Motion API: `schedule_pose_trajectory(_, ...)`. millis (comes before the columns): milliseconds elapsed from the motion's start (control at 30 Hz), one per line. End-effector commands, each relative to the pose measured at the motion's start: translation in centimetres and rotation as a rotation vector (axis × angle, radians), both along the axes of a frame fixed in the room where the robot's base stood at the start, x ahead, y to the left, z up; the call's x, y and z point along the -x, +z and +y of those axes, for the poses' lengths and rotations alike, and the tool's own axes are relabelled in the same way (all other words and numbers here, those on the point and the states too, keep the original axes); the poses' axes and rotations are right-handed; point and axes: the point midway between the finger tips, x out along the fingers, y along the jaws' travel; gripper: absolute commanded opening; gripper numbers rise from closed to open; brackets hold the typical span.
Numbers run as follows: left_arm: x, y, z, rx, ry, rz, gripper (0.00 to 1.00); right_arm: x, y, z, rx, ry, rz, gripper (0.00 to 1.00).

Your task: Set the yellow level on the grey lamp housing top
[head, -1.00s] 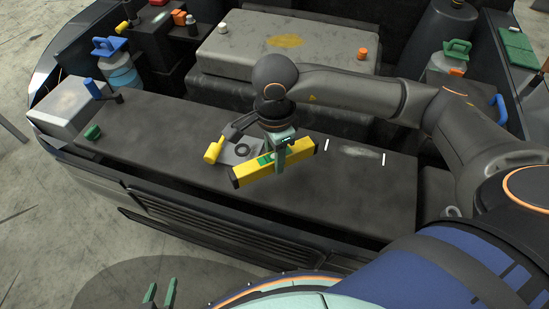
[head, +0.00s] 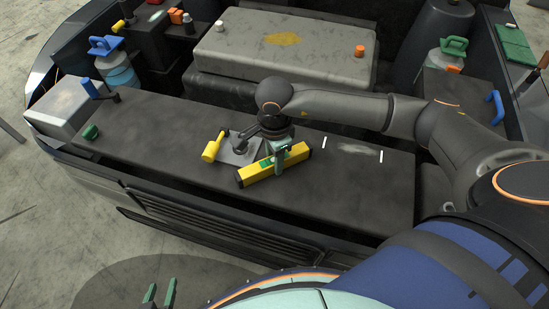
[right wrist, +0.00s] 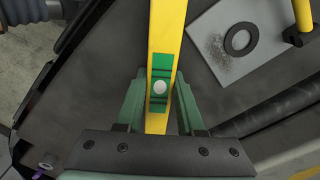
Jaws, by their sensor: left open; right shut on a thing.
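The yellow level (head: 258,173) has black ends and a green middle with a pale round vial, which also shows in the right wrist view (right wrist: 165,40). My right gripper (head: 279,160) is shut on the level near its middle. The level is over the long dark front panel (head: 340,195), tilted across the picture; I cannot tell whether it touches the panel. A light grey box at the left front corner looks like the lamp housing (head: 62,103), and its top is bare. My left gripper (head: 160,292) is open and empty at the bottom edge.
A metal plate with a dark ring (right wrist: 225,45) lies beside the level, near a yellow-ended handle (head: 212,147). A blue-handled part (head: 92,90) and a green block (head: 91,132) stand by the grey box. Two white marks (head: 324,142) flank a bare stretch at right.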

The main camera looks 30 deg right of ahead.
Motion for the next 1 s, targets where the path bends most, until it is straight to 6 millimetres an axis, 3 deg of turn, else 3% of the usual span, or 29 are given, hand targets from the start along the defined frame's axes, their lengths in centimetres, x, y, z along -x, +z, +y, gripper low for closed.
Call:
schedule_pose_trajectory(33, 0.0, -0.1, 0.0, 0.0, -0.001, 0.002, 0.5, 0.0, -0.1, 0.0, 0.0, 0.0, 0.0, 0.41)
schedule_pose_trajectory(267, 0.0, -0.1, -0.1, 0.0, -0.001, 0.002, 0.5, 0.0, 0.0, 0.0, 0.0, 0.0, 0.0, 0.66)
schedule_pose_trajectory(667, 0.0, 0.4, -0.1, 0.002, -0.001, -0.003, 0.5, -0.1, 0.9, 0.0, -0.001, 0.0, -0.003, 0.67)
schedule_pose_trajectory(1000, 0.0, 0.1, -0.1, 0.002, -0.001, -0.004, 0.5, -0.1, 8.0, 0.0, -0.001, 0.001, -0.006, 0.67)
